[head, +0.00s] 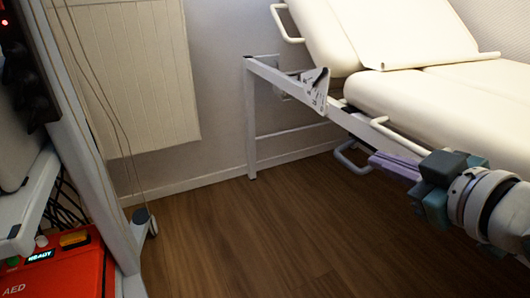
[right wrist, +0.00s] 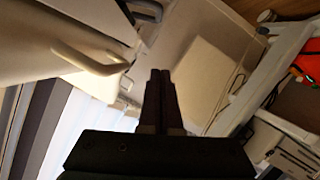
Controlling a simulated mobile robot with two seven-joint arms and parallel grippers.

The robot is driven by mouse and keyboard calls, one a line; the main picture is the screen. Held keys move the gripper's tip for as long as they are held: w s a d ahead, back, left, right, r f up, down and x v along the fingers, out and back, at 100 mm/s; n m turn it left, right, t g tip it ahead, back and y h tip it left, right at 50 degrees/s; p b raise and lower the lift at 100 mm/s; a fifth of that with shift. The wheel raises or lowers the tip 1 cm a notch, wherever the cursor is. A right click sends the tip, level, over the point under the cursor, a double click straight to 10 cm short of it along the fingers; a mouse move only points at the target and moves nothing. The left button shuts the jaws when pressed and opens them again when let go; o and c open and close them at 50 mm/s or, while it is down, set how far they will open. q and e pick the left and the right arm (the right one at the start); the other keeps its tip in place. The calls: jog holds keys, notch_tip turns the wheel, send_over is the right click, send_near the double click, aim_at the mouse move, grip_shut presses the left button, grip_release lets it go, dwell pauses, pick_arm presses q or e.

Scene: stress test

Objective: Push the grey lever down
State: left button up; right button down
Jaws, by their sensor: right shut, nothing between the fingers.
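A white-framed treatment couch (head: 255,115) with cream padding stands at the upper right in the head view. A pale grey bar (head: 402,140) runs along its near side; I cannot tell if this is the grey lever. A looped pale handle (head: 348,160) sits lower, left of my fingertips. My right gripper (head: 374,160) comes in from the right, its fingers shut and empty, close to these parts. In the right wrist view the shut fingers (right wrist: 160,75) point towards the couch side, with a pale handle (right wrist: 88,62) to their left. I cannot tell whether they touch anything. My left gripper is out of view.
A trolley (head: 95,165) with a red AED case (head: 60,270) stands at the left. A cream radiator panel (head: 130,70) hangs on the back wall. The wooden floor (head: 255,235) between trolley and couch is clear.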

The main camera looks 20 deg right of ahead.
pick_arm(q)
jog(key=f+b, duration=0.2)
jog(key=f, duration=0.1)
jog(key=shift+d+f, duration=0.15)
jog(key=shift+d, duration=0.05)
pick_arm(e)
jog(key=shift+w+d+f+n+t, duration=0.15)
jog(key=shift+w+d+f+t, duration=0.15)
jog(key=shift+f, duration=0.15)
jog(key=shift+w+d+f+n+t, duration=0.2)
jog(key=shift+d+f, duration=0.1)
jog(key=shift+f, duration=0.1)
jog(key=shift+a, duration=0.1)
pick_arm(q)
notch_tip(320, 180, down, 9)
jog(key=b, duration=0.8)
jog(key=shift+b, duration=0.3)
pick_arm(e)
jog(key=w+d+f, duration=0.2)
jog(key=w+f, duration=0.3)
jog(key=w, duration=0.4)
jog(key=shift+w+d+f, duration=0.2)
jog(key=shift+w+f, duration=0.15)
jog(key=shift+w, duration=0.05)
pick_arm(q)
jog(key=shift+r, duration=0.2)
